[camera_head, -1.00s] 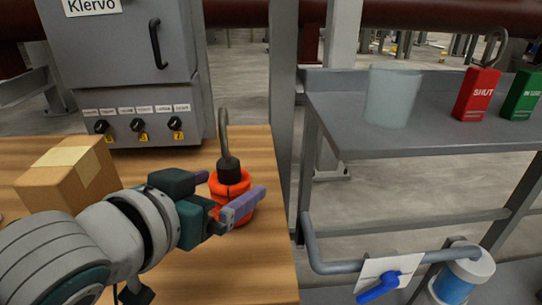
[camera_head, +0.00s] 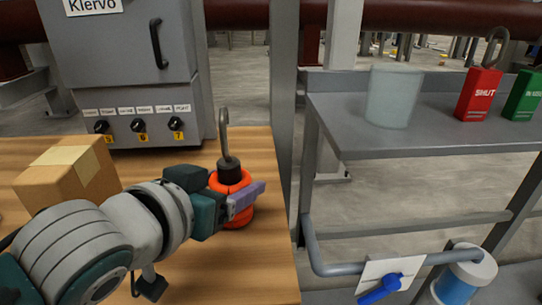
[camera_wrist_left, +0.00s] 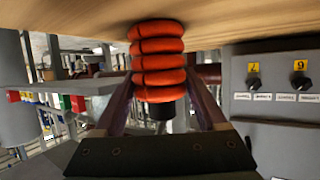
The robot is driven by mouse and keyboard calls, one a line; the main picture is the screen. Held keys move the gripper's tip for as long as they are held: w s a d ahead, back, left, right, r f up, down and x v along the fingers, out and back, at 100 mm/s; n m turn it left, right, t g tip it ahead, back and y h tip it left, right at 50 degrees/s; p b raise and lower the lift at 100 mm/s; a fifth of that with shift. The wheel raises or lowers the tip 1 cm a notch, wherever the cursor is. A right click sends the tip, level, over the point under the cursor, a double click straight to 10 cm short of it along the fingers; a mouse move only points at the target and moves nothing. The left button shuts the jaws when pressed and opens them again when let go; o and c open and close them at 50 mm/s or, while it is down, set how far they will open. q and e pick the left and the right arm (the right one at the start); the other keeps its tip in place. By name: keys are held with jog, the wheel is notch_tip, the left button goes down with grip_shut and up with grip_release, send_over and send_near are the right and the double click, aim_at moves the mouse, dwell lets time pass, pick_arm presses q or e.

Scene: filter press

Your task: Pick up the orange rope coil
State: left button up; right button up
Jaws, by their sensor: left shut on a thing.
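The orange rope coil (camera_head: 239,217) stands upright near the right edge of the wooden tabletop, with a black neck and a grey metal hook above it. In the left wrist view it shows as a stack of orange rings (camera_wrist_left: 158,62) against the wood. My left gripper (camera_head: 232,192) is shut on the coil, with a purple finger on its near side. The far finger is mostly hidden in the head view; the left wrist view shows a finger on each side. My right gripper is not in view.
A cardboard box (camera_head: 68,180) sits on the wooden tabletop (camera_head: 268,255) at left. A grey control cabinet (camera_head: 128,70) stands behind. At right, a grey bench (camera_head: 430,138) holds a translucent container (camera_head: 391,97), a red block (camera_head: 478,94) and a green block (camera_head: 522,96).

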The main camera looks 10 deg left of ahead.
pick_arm(q)
grip_shut()
jog(key=shift+r, duration=0.1)
jog(key=shift+r, duration=0.25)
notch_tip(320, 180, up, 19)
jog(key=p, duration=0.6)
jog(key=s+a+r+m+g+h+p, duration=0.25)
jog(key=s+r+m+h+p, duration=0.2)
jog(key=s+r, duration=0.4)
jog(key=s+a+r+m+g+h+p, duration=0.2)
jog(key=s+r+m+g+h+p, duration=0.15)
jog(key=s+r+p, duration=0.5)
notch_tip(320, 180, up, 34)
jog(key=w+p, duration=0.2)
jog(key=p, duration=3.2)
jog(key=shift+d+r+m, duration=0.15)
jog(key=shift+d+m, duration=0.1)
jog(key=shift+m, duration=0.15)
